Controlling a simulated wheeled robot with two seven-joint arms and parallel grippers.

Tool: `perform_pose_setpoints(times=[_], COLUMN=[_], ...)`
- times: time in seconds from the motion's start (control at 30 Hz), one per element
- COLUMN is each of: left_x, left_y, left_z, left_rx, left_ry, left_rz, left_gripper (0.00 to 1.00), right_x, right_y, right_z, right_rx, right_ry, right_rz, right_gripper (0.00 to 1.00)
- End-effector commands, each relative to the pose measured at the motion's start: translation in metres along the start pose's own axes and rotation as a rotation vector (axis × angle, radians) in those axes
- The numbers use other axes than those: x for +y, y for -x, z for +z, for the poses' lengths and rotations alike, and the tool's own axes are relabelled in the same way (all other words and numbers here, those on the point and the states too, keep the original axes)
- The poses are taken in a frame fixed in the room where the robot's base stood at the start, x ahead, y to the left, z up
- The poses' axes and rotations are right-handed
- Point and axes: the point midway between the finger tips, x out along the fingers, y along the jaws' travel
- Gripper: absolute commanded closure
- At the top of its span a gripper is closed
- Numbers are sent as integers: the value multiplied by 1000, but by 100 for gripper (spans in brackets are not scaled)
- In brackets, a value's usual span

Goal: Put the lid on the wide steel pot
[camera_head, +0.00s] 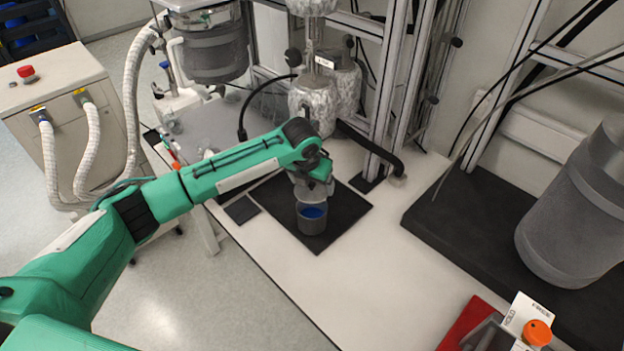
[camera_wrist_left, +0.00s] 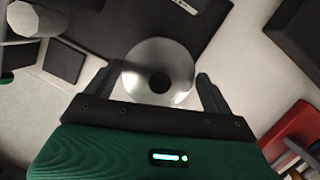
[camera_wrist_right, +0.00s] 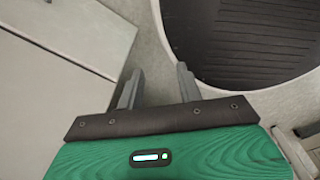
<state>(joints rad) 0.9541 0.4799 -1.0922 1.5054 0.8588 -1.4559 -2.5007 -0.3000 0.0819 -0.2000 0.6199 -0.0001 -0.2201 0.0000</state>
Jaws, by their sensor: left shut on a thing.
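The wide steel pot (camera_head: 312,224) stands upright on a black mat, with blue showing inside its open mouth. My left gripper (camera_wrist_left: 160,78) is shut on the lid, a round shiny steel disc (camera_wrist_left: 178,62) with a dark centre, its fingers on either side. In the head view the left gripper (camera_head: 316,184) is just above and behind the pot, and the lid is tilted over its far side, leaving the near part of the mouth visible. In the left wrist view the lid hides the pot. My right gripper (camera_wrist_right: 160,70) is open and empty, outside the head view.
The black mat (camera_head: 347,210) lies on a white bench. Behind it stand a foil-wrapped reactor (camera_head: 312,105) and metal frame posts. A large grey vessel (camera_head: 580,215) is at the right, and a red item (camera_head: 467,322) at the bottom right. The bench front is clear.

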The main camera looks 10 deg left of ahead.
Motion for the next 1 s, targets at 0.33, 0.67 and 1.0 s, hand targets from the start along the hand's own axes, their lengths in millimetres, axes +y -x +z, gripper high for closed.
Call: perform_pose_setpoints(times=[0.33, 0.67, 1.0], left_x=[0, 0, 0], left_y=[-12, -42, -61], left_z=[-2, -10, -16], left_rx=[1, 0, 1], left_ry=[-33, -32, -32], left_rz=[-9, -9, -9], left_gripper=[37, 37, 37], right_x=[1, -2, -6], right_y=[-11, -43, -47], right_z=[1, 4, 3], right_rx=[0, 0, 1], right_ry=[-1, -1, -2], right_rz=[2, -1, -5], right_gripper=[64, 64, 64])
